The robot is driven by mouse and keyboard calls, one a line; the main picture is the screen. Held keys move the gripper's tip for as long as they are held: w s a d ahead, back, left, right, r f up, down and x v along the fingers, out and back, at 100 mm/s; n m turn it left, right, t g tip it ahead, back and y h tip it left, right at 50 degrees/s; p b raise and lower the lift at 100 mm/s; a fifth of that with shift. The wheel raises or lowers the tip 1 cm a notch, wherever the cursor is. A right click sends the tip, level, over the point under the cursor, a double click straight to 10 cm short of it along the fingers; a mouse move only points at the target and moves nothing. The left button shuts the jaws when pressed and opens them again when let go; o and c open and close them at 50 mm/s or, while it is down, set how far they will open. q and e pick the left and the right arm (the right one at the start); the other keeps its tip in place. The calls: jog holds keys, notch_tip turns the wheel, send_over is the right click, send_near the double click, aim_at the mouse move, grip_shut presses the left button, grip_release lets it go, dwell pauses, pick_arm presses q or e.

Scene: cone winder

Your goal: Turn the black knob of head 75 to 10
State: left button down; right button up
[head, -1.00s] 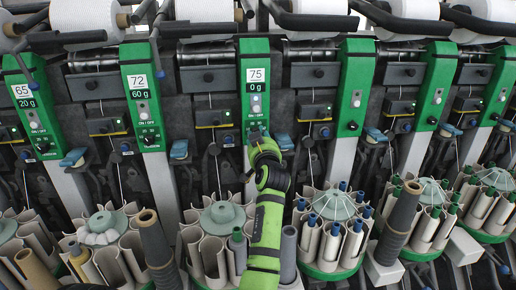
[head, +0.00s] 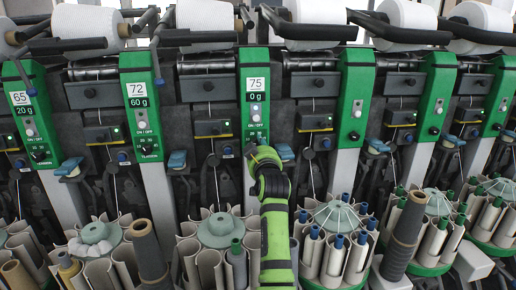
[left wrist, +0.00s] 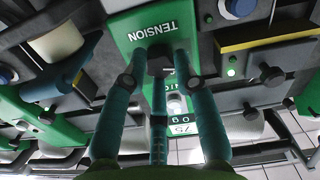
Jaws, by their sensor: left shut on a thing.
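Head 75 is the green panel (head: 255,110) in the middle of the head view. Its white label reads 75 above a display of 0 g (head: 256,98). My left gripper (head: 259,152) is at the lower end of this panel and hides the black knob there. In the left wrist view, upside down, the black knob (left wrist: 160,62) sits by the word TENSION. My left gripper's fingers (left wrist: 160,72) are shut around it. The 75 label (left wrist: 183,129) also shows there. My right gripper is not in view.
Head 72 (head: 140,108), showing 60 g, and head 65 (head: 30,115), showing 20 g, stand to the left. More green heads (head: 353,95) stand to the right. Round bobbin magazines (head: 222,228) line the front below. Dark bars and white cones (head: 318,12) lie above.

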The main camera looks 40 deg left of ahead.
pick_arm(q)
jog(key=shift+r, duration=0.4)
jog(key=c, duration=1)
grip_release()
jog(key=shift+f, duration=0.15)
notch_tip(320, 180, up, 10)
